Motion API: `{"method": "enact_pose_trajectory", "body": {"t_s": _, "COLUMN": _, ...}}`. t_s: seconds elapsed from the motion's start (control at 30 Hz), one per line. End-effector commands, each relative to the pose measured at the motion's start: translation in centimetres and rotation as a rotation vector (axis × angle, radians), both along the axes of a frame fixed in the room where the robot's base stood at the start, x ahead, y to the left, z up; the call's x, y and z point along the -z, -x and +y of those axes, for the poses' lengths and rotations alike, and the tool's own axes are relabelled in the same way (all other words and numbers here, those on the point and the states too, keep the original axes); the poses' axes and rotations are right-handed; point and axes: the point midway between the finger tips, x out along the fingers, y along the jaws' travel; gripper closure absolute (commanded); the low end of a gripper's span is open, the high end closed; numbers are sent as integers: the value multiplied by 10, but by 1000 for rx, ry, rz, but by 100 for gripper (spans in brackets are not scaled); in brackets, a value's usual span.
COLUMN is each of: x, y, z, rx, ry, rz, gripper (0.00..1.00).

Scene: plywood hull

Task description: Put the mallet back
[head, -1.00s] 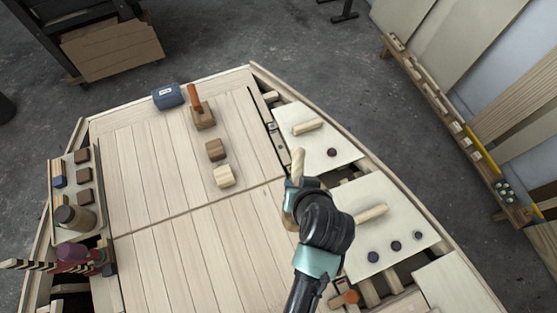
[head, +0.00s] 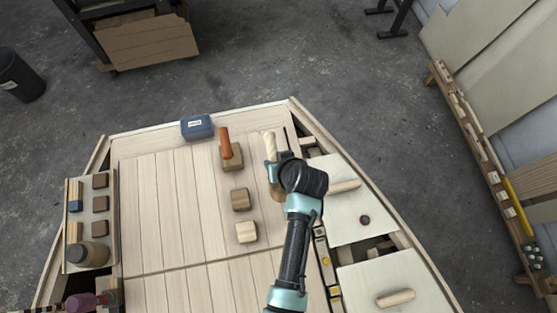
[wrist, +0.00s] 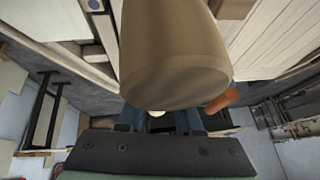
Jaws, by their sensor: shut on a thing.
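My gripper (head: 272,168) is shut on the mallet, above the right part of the plank deck (head: 190,200). The mallet's pale wooden handle (head: 270,143) points toward the far edge. Its brown head (head: 277,192) is on the near side, partly hidden by my wrist. In the wrist view the brown head (wrist: 170,60) fills the upper middle and hides much of my fingers (wrist: 158,120). I cannot tell how high the mallet is above the deck.
Two wooden blocks (head: 240,199) (head: 247,232) sit nearer. A blue box (head: 197,127) is at the far edge. A tray (head: 101,225) with blocks and a jar (head: 88,254) is left. The left deck is clear.

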Motion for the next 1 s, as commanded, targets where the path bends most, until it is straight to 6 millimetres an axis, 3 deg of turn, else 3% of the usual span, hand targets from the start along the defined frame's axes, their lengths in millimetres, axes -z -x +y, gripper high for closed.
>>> {"method": "enact_pose_trajectory", "body": {"t_s": 0.27, "x": 19, "y": -1, "z": 0, "rx": 0, "ry": -1, "rz": -2, "gripper": 100}}
{"method": "enact_pose_trajectory", "body": {"t_s": 0.7, "x": 67, "y": -1, "z": 0, "rx": 2, "ry": -1, "rz": -4, "gripper": 100}}
{"method": "enact_pose_trajectory", "body": {"t_s": 1.0, "x": 73, "y": -1, "z": 0, "rx": 2, "ry": -1, "rz": -4, "gripper": 100}}
